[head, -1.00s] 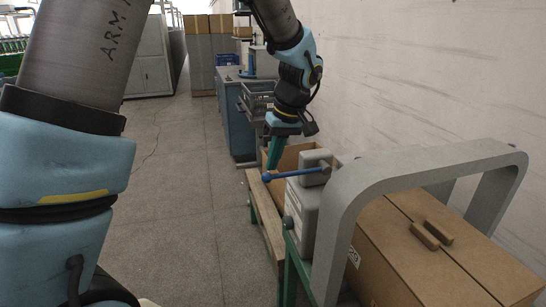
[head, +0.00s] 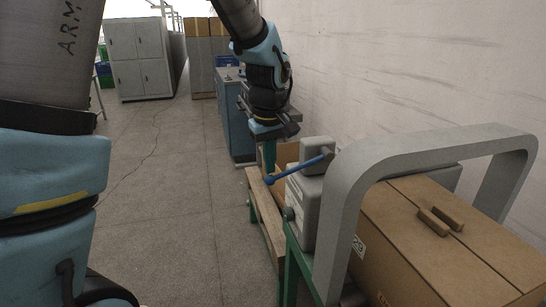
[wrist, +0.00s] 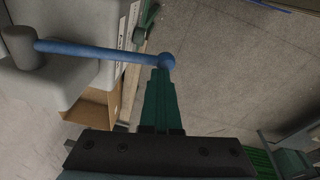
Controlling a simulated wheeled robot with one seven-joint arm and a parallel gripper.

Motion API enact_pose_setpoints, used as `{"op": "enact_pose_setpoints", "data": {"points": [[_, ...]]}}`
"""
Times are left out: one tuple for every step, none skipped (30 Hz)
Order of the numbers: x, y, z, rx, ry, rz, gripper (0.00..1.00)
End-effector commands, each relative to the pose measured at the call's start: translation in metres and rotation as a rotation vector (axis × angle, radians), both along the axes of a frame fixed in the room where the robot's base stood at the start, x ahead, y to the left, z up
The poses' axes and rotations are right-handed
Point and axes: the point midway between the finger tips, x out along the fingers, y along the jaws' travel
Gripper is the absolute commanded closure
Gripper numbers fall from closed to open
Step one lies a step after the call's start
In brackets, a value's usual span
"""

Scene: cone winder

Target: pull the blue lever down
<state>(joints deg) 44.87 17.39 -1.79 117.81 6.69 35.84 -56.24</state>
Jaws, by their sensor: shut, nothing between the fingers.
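The blue lever (head: 298,168) runs from a grey pivot on a grey machine housing (head: 303,205) to a round blue ball at its free end. It slopes down to the left, the ball being the lower end. My gripper (head: 269,170) is shut and empty, its green fingers pointing down with the tips at the ball end. In the wrist view the lever (wrist: 100,51) reaches across from the left, and the tips of my gripper (wrist: 160,72) meet or nearly meet the ball. I cannot tell whether they press on it.
A grey arched frame (head: 345,215) stands to the right, over a cardboard box (head: 430,250) with handles. A wooden rail (head: 264,215) on a green stand runs along the left side. A blue cabinet (head: 238,120) stands behind. The floor to the left is open.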

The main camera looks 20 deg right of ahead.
Motion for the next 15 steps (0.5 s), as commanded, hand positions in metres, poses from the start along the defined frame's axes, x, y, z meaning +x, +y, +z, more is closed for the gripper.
{"op": "enact_pose_setpoints", "data": {"points": [[-0.002,-0.001,-0.012,0.003,0.002,-0.004,1.0],[-0.002,-0.001,-0.015,0.003,0.003,-0.005,1.0],[-0.002,-0.002,-0.019,0.004,0.003,-0.005,1.0],[-0.002,-0.002,-0.022,0.004,0.003,-0.004,1.0],[-0.002,-0.002,-0.025,0.005,0.003,-0.003,1.0],[-0.002,-0.003,-0.028,0.005,0.003,-0.003,1.0],[-0.002,-0.003,-0.031,0.006,0.003,-0.003,1.0],[-0.002,-0.004,-0.033,0.006,0.003,-0.003,1.0],[-0.002,-0.005,-0.036,0.006,0.003,-0.003,1.0],[-0.002,-0.005,-0.038,0.006,0.003,-0.003,1.0],[-0.002,-0.006,-0.04,0.006,0.003,-0.003,1.0],[-0.002,-0.006,-0.042,0.005,0.003,-0.003,1.0],[-0.002,-0.007,-0.043,0.005,0.003,-0.002,1.0],[-0.002,-0.007,-0.045,0.005,0.003,-0.002,1.0],[-0.002,-0.008,-0.046,0.005,0.003,-0.002,1.0]]}}
